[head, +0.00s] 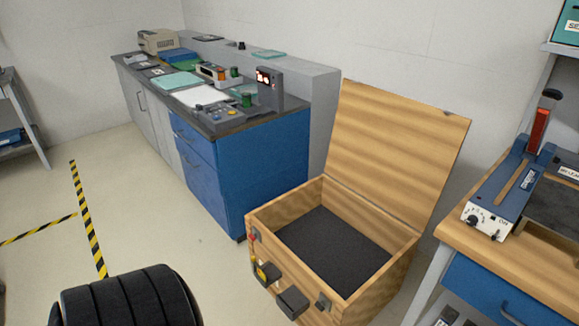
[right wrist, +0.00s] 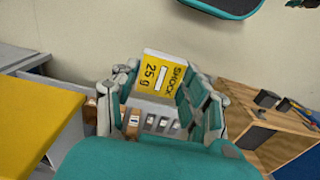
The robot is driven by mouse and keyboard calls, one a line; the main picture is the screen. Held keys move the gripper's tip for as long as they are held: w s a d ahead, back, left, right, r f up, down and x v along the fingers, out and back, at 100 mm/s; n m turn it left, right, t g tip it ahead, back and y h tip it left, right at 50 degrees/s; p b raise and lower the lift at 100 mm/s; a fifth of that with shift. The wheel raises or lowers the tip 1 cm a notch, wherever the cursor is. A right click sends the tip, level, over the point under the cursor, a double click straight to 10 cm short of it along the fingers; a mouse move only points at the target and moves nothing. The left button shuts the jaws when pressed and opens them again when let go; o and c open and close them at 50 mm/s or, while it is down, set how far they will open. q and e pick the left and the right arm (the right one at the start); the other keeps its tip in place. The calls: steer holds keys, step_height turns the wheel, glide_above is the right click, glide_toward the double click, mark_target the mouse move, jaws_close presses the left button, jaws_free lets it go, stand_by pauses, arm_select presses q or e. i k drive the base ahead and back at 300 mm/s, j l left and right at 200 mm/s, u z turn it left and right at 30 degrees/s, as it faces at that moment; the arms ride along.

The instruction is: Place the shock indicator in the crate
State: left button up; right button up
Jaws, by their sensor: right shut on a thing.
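The shock indicator (right wrist: 160,78) is a yellow and white label-like block marked "SHOCK 25 g". In the right wrist view it sits between the teal and grey fingers of my right gripper (right wrist: 163,92), which is shut on it. The crate (head: 330,192) is a wooden box with its lid (head: 395,150) standing open and a dark, bare floor (head: 335,248) inside. Part of the crate also shows at the right of the right wrist view (right wrist: 245,100); the indicator appears apart from it. Neither gripper shows in the head view.
A blue cabinet (head: 270,160) with instruments and trays on top stands behind and left of the crate. A workbench (head: 500,262) with a blue and white device (head: 500,195) is close on the right.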

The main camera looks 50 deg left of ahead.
mark_target(334, 265)
steer(key=i+j+u, duration=0.2)
steer(key=j, duration=0.25)
steer(key=i+j+u, duration=0.2)
steer(key=j, duration=0.25)
steer(key=i+j+u, duration=0.15)
steer(key=j, duration=0.3)
steer(key=i+j+u, duration=0.2)
steer(key=j, duration=0.2)
steer(key=i+j, duration=0.25)
steer(key=j, duration=0.15)
steer(key=i+j, duration=0.25)
steer(key=j, duration=0.15)
steer(key=i+j, duration=0.25)
steer(key=j, duration=0.15)
steer(key=i+j, duration=0.2)
steer(key=j, duration=0.15)
